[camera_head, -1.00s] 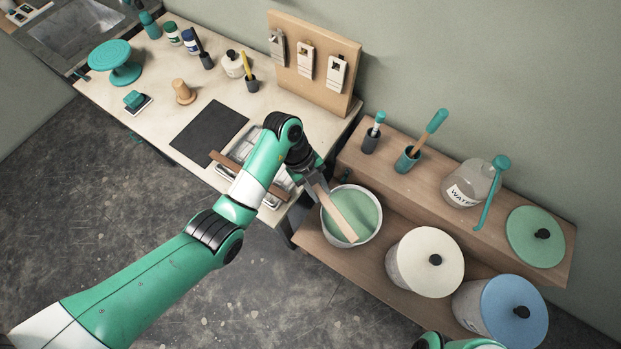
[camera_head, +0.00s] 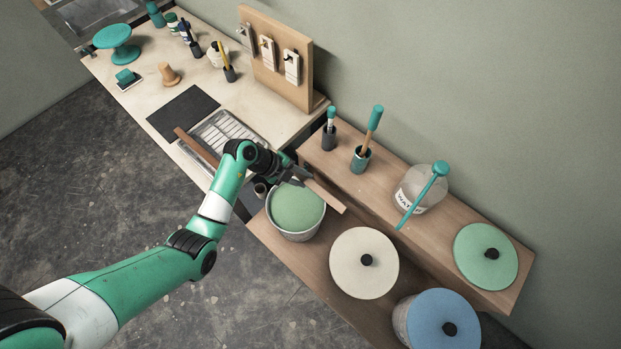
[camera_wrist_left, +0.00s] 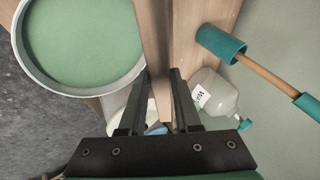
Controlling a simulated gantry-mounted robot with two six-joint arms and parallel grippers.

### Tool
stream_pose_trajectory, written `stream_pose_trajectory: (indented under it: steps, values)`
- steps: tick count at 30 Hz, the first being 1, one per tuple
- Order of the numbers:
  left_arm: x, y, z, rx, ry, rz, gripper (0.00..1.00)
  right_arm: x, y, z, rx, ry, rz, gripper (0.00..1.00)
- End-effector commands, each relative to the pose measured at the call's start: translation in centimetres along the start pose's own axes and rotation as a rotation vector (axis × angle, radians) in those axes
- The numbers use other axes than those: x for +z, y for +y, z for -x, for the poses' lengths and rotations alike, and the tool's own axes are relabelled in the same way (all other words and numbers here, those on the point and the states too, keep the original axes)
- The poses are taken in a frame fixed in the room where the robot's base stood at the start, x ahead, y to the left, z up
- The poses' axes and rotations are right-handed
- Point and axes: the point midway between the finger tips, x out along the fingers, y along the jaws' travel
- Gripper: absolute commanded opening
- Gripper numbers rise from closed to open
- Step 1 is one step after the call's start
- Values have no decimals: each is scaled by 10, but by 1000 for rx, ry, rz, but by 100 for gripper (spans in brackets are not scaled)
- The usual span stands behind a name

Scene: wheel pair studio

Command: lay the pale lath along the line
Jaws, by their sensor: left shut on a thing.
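The pale lath (camera_head: 325,196) is a flat light-wood strip. My left gripper (camera_head: 299,177) is shut on it above the far side of the bucket of green liquid (camera_head: 297,208). In the left wrist view the lath (camera_wrist_left: 154,45) runs up between the fingers of the left gripper (camera_wrist_left: 158,82), beside the bucket rim. The held end is partly hidden by the fingers. I cannot make out a line. My right gripper is not in view.
A white-lidded bucket (camera_head: 350,270), a blue-lidded bucket (camera_head: 432,315), a water jar (camera_head: 412,190) and tool cups (camera_head: 361,160) stand on the shelves.

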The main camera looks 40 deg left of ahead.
Motion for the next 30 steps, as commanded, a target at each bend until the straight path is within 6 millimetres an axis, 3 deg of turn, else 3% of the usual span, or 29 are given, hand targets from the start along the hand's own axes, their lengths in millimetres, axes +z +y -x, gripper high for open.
stream_pose_trajectory:
  steps: [10, 21, 30]
  values:
    - [-2, -3, 4, 3, 1, 0, 0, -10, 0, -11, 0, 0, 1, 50]
    - [18, 27, -44, 2, 1, -1, 0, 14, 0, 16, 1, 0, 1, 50]
    - [22, 34, -55, 1, 0, -1, 0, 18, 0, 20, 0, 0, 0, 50]
